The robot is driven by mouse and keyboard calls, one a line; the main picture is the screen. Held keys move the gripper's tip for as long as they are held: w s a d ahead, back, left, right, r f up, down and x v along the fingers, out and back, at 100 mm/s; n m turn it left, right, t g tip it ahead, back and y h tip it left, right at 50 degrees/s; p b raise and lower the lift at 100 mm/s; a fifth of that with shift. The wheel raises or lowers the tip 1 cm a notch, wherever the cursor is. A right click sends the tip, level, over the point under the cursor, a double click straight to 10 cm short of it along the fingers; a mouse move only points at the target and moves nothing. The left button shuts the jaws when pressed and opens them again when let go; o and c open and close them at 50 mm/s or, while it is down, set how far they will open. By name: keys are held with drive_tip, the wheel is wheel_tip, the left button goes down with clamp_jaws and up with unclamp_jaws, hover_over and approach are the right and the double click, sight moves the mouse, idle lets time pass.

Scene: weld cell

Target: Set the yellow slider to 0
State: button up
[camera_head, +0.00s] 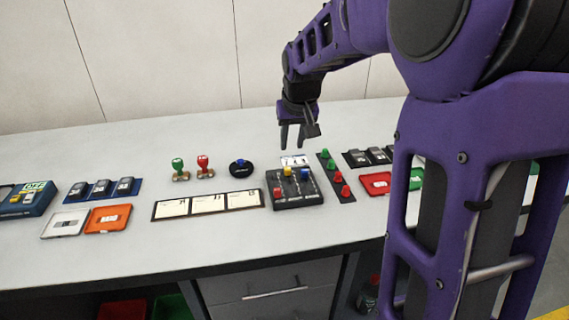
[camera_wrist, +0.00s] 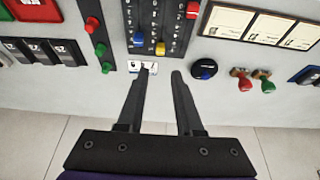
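The slider box (camera_head: 297,203) is a dark grey panel on the bench with three sliders side by side. The yellow slider (camera_head: 287,171) is the middle one, close to the far end of its slot. In the wrist view the yellow slider (camera_wrist: 160,48) lies just beyond my fingertips. The blue slider (camera_head: 304,173) is beside it, also towards the far end. The red slider (camera_head: 277,192) is nearer the front. My gripper (camera_head: 292,143) points down above the bench behind the box. It is open and empty; its fingers (camera_wrist: 164,73) are apart. Scale marks are too small to read.
A small white card (camera_wrist: 145,66) lies behind the box. A strip with green and red buttons (camera_head: 336,177) stands close on the right. A round dark base with a blue knob (camera_head: 240,168) and two stamps (camera_head: 203,166) stand left. A framed label board (camera_head: 208,204) lies front left.

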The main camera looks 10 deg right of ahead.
sight(288, 168)
drive_tip(key=b+x, duration=0.1)
drive_tip(key=x, duration=1)
drive_tip(key=shift+w+f+b, duration=0.2)
drive_tip(key=shift+b, duration=0.1)
clamp_jaws()
idle(0.8)
